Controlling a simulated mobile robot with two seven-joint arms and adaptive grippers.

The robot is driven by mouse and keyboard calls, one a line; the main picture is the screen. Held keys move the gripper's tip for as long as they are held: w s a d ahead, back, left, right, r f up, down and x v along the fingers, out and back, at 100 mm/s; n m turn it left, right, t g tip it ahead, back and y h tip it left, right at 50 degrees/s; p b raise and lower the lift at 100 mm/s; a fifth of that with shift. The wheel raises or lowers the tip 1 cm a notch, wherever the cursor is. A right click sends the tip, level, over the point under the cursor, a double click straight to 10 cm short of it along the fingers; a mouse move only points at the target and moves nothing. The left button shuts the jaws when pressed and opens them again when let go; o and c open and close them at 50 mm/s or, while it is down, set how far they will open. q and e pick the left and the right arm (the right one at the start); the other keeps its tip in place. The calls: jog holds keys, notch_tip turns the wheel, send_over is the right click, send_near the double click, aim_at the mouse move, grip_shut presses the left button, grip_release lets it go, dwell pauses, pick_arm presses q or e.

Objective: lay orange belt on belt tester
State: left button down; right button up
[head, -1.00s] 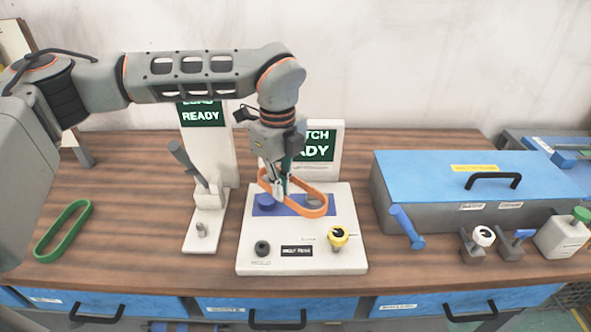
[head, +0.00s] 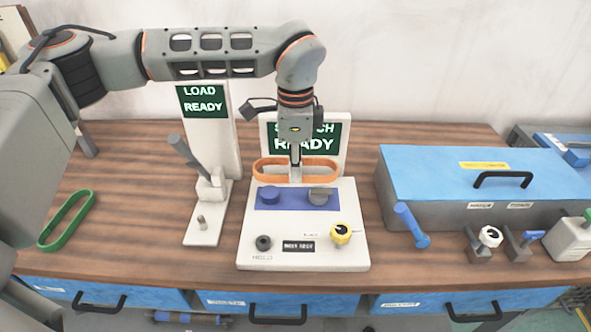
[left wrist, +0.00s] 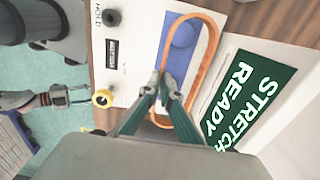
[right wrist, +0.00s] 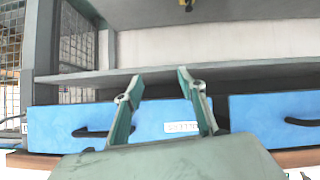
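The orange belt (head: 262,171) is a long loop, held roughly level in front of the stretch screen in the head view. It also shows in the left wrist view (left wrist: 208,57). My left gripper (head: 295,172) is shut on one strand of it; its fingertips (left wrist: 162,84) are close together there. The belt tester (head: 345,215) is a white base with a blue plate (head: 294,203), a blue pulley (head: 269,194) and a grey pulley (head: 319,196). The belt appears behind and above the pulleys, apart from them. My right gripper (right wrist: 159,85) is open and empty, facing blue drawers.
The stretch screen (head: 335,133) reads READY behind the tester. A load stand with a lever (head: 185,151) is to its left. A green belt (head: 67,220) lies at the far left. A blue-lidded box (head: 430,165) and a blue-handled tool (head: 410,223) are on the right.

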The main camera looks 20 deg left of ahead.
aim_at(295, 208)
pick_arm(q)
jog(key=shift+f+b, duration=0.1)
jog(key=shift+b, duration=0.3)
jog(key=shift+f+b, duration=1.45)
jog(key=shift+f, duration=0.45)
jog(key=shift+f+b, duration=1.15)
jog(key=shift+f, duration=1.05)
jog(key=c, duration=2.2)
grip_release()
notch_tip(295, 208, up, 12)
jog(key=shift+r, duration=0.1)
